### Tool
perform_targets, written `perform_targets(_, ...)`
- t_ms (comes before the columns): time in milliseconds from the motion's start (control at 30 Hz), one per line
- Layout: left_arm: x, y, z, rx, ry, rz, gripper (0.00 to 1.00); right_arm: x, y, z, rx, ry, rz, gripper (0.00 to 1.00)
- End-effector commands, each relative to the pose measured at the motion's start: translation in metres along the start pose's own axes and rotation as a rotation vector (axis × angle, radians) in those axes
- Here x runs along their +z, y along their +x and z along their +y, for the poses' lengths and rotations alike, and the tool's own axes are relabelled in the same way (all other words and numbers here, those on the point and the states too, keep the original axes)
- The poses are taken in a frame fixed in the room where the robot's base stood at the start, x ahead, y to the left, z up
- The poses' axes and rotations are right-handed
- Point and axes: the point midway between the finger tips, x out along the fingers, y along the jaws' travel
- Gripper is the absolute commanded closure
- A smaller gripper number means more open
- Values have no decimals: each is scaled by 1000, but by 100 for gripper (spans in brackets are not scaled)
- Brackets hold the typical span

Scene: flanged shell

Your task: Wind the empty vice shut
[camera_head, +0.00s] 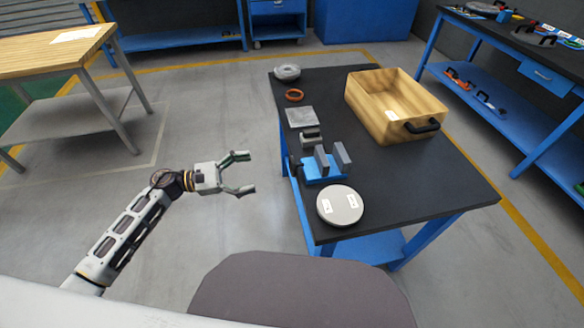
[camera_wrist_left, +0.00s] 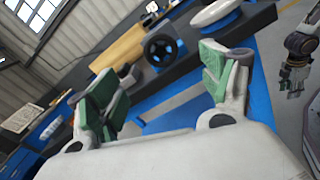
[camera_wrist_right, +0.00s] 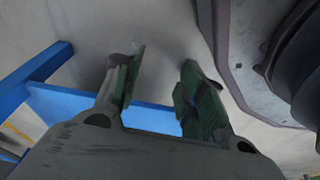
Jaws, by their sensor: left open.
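The vice (camera_head: 323,170) has a blue base and two upright grey jaws, standing near the left edge of the black table. Its jaws are apart, and I see nothing between them. Its black handwheel (camera_wrist_left: 160,48) shows in the left wrist view, beyond my fingers. My left gripper (camera_head: 246,172) is open and empty, over the floor to the left of the vice and apart from it. My right gripper (camera_wrist_right: 160,82) shows only in its own wrist view, with its fingers apart and nothing between them.
On the black table (camera_head: 420,180) are a round labelled disc (camera_head: 340,207), a wooden box (camera_head: 388,116) with a black handle, a grey plate (camera_head: 300,117), an orange ring (camera_head: 294,95) and a grey flanged part (camera_head: 287,72). Floor between my left gripper and the table is clear.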

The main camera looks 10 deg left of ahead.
Motion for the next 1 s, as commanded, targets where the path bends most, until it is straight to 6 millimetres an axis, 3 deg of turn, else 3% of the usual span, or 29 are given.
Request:
perform_targets(467, 0, 11, 1, 1, -2, -1, 20, 2, 1, 0, 1, 0, -1, 60)
perform_targets(1000, 1, 76, 1, 1, -3, -2, 20, 16, 9, 3, 4, 0, 5, 60)
